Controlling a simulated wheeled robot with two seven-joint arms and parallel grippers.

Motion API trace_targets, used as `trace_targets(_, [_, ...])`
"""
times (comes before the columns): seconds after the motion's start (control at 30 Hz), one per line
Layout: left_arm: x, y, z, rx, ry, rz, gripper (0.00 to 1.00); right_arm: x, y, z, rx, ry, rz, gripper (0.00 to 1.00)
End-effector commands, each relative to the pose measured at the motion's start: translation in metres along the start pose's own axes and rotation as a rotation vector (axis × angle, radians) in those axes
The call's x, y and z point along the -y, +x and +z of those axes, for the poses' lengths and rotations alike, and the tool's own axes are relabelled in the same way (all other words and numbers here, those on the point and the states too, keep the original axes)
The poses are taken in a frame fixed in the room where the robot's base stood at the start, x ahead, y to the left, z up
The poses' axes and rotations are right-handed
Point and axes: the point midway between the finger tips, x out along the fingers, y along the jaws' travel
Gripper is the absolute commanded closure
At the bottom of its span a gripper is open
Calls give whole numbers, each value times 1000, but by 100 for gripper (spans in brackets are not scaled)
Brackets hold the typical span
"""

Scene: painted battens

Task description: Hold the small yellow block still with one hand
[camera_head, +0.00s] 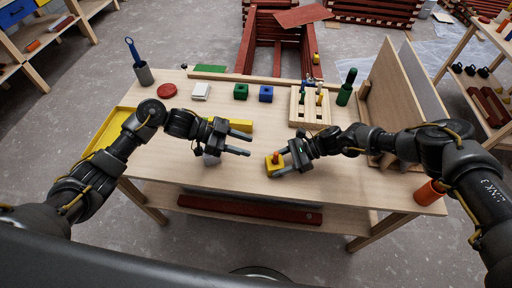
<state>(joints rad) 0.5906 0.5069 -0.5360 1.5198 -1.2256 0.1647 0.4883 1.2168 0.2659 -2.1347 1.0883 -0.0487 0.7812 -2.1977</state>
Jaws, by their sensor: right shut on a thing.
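The small yellow block (270,167) sits on the wooden workbench (330,185) near its front middle, with a small orange piece (276,156) on top of it. My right gripper (278,164) comes in from the right and is shut on the yellow block. My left gripper (249,146) is a little to the left of the block and above the bench, with its fingers apart and nothing between them. A longer yellow piece (242,125) lies behind my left gripper, partly hidden by it.
A yellow tray (103,138) lies at the left end. An orange cylinder (430,192) stands at the right front corner. Upright boards (385,80) stand at the right.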

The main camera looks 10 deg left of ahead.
Motion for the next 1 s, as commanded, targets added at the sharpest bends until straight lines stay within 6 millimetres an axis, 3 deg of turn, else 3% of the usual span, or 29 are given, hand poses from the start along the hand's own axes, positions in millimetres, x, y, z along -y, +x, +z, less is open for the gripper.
trace_targets(0.67, [0, -7, 0, -1, 0, 0, 61, 0, 0, -1, -1, 1, 0, 62])
trace_targets(0.7, [0, -7, 0, 0, 0, 0, 61, 0, 0, -1, -1, 1, 0, 45])
trace_targets(0.87, [0, -7, 0, 0, 0, 0, 61, 0, 0, 0, -1, 1, 0, 24])
trace_targets(1.0, [0, -7, 0, 0, 0, 0, 61, 0, 0, 0, 0, 0, 0, 24])
